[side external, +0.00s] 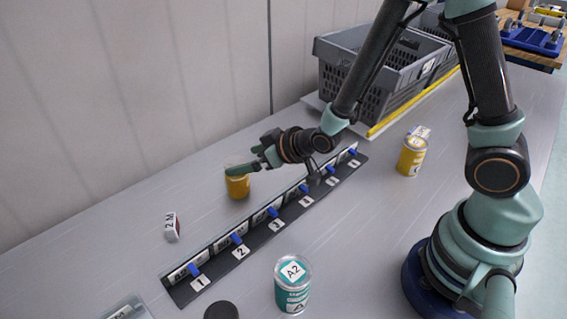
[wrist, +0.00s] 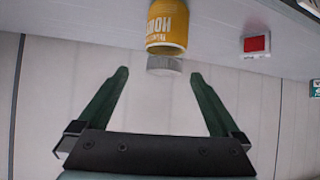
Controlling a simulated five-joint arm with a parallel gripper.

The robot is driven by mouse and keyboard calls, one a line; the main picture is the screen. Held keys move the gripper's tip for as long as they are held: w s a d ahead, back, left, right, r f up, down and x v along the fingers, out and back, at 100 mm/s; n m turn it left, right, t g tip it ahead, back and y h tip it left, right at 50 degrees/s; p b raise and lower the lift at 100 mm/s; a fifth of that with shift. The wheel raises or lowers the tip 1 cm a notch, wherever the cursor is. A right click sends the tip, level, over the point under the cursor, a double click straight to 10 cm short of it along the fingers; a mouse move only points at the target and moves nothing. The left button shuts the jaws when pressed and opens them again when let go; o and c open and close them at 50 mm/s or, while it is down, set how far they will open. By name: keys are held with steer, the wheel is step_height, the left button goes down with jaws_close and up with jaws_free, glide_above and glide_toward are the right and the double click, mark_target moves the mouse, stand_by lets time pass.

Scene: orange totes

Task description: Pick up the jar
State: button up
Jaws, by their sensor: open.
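A yellow-orange jar (side external: 238,188) stands upright on the grey table, behind the numbered strip in the side view. My gripper (side external: 244,170) is at its upper part, and a green finger hides some of its top. In the wrist view, which is upside down, the jar (wrist: 167,30) shows its white lettering and a pale lid. Nothing is held. I cannot tell whether a finger touches the jar.
A black strip (side external: 222,257) with numbered tags and blue clips runs diagonally across the table. A teal-labelled jar (side external: 292,290) stands in front, a yellow can (side external: 411,157) to the right. A small red-and-white block (side external: 172,227) lies left. Grey crates (side external: 345,55) stand behind.

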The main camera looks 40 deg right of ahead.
steer(key=shift+s+a+f+x, duration=0.1)
steer(key=shift+x, duration=1.25)
steer(key=shift+s+a+f+x, duration=0.1)
steer(key=shift+a+x, duration=0.05)
steer(key=shift+x, duration=1.25)
steer(key=shift+s+a+x, duration=0.1)
steer(key=shift+x, duration=1.25)
jaws_close()
